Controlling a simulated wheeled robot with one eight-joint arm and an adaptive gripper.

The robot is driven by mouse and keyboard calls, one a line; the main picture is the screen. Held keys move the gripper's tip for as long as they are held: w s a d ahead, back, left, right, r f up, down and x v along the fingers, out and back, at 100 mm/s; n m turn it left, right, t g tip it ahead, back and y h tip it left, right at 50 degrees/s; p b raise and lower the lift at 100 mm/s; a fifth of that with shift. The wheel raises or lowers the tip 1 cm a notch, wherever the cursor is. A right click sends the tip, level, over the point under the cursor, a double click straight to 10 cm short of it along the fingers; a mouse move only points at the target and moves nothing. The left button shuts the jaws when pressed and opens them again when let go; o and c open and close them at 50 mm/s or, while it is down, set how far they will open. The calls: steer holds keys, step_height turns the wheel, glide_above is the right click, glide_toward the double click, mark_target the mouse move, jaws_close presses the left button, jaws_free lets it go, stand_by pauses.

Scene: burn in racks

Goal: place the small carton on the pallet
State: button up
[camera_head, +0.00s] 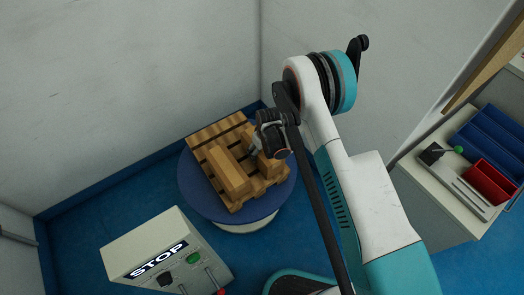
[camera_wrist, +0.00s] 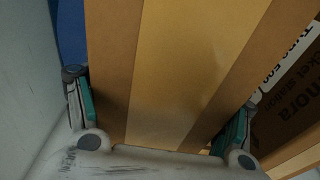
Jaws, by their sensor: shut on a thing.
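The small carton (camera_wrist: 165,70) is brown with a lighter tape strip. In the wrist view it fills the space between the two teal-padded fingers of my gripper (camera_wrist: 160,115), which is shut on it. In the head view my gripper (camera_head: 260,148) points down over the right part of the wooden pallet (camera_head: 216,132), with the small carton (camera_head: 269,166) partly hidden below it. I cannot tell whether the carton touches the pallet slats. The pallet lies on a round blue-topped turntable (camera_head: 196,192).
A longer carton (camera_head: 229,174) lies on the pallet, left of my gripper. A STOP control box (camera_head: 140,240) stands at the front left. White walls close in behind. A bench with a red bin (camera_head: 487,181) and blue bins (camera_head: 490,137) is at the right.

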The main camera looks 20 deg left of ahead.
steer(key=o, duration=2)
steer(key=shift+f, duration=0.1)
steer(key=shift+o, duration=0.2)
steer(key=r+p, duration=0.1)
steer(key=r, duration=0.3)
steer(key=d+r+p, duration=0.1)
steer(key=r, duration=0.3)
steer(key=s+r+p, duration=0.1)
steer(key=r+p, duration=0.1)
steer(key=r, duration=0.2)
steer(key=shift+d+r, duration=0.1)
steer(key=shift+d, duration=0.1)
